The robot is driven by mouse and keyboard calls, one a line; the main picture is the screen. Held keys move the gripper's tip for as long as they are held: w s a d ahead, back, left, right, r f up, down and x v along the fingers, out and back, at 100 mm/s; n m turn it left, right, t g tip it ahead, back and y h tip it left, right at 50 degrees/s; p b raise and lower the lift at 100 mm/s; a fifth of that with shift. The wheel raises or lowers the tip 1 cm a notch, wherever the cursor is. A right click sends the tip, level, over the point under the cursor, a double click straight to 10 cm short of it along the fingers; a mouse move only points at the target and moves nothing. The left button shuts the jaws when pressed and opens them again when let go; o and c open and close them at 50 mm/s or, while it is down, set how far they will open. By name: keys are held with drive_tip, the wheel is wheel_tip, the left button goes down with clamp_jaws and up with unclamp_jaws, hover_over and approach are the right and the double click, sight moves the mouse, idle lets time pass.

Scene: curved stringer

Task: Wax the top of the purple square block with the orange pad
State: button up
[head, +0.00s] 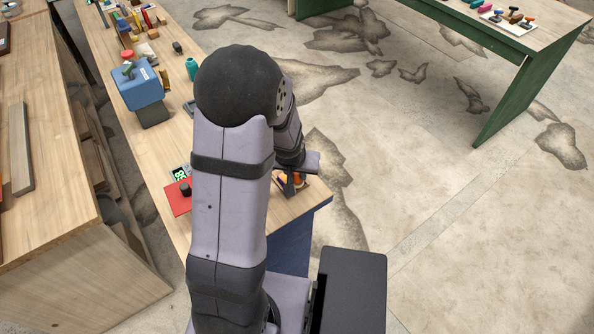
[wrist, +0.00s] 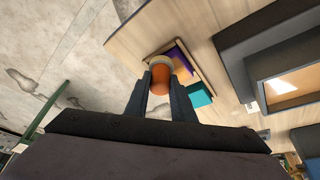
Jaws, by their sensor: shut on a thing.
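In the wrist view, my gripper (wrist: 161,80) is shut on the orange pad (wrist: 160,78), a rounded orange piece with a pale far end. The purple square block (wrist: 182,58) lies just beyond it to the right, partly hidden by the pad and a finger. I cannot tell whether the pad touches the block. In the head view, my arm hides most of the gripper. A little of the orange pad (head: 299,182) shows below the wrist, near the table's front right corner.
A teal block (wrist: 198,95) sits right of the gripper in the wrist view. In the head view, a red board (head: 178,202) with a dark knob lies left of my arm. A blue box (head: 137,88) on a dark stand and several small items are farther back on the wooden table (head: 150,150).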

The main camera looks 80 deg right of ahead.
drive_tip(key=shift+w+d+r+p, duration=0.15)
drive_tip(key=shift+w+d+p, duration=0.4)
drive_tip(key=shift+p, duration=0.6)
drive_tip(key=p, duration=0.3)
drive_tip(key=w+d+p, duration=0.1)
drive_tip(key=p, duration=0.2)
drive_tip(key=shift+w+d, duration=0.15)
drive_tip(key=shift+w, duration=0.15)
drive_tip(key=w+d+p, duration=0.1)
drive_tip(key=p, duration=0.2)
drive_tip(key=shift+w+d+p, duration=0.3)
drive_tip(key=shift+w+p, duration=0.05)
drive_tip(key=shift+s+f+b, duration=0.15)
drive_tip(key=shift+f+b, duration=0.35)
drive_tip(key=shift+b, duration=0.3)
drive_tip(key=s+a+b, duration=0.2)
drive_tip(key=a+b, duration=0.1)
drive_tip(key=b, duration=0.2)
drive_tip(key=shift+s+r, duration=0.1)
drive_tip(key=shift+s, duration=0.3)
drive_tip(key=shift+s+a+r+p, duration=0.5)
drive_tip(key=shift+a+p, duration=0.1)
drive_tip(key=shift+p, duration=0.15)
drive_tip(key=shift+s+a+p, duration=0.35)
drive_tip(key=shift+s+p, duration=0.05)
drive_tip(key=shift+p, duration=0.35)
wheel_tip(320, 180, up, 8)
drive_tip(key=p, duration=0.6)
drive_tip(key=shift+d+f, duration=0.1)
drive_tip(key=shift+f, duration=0.15)
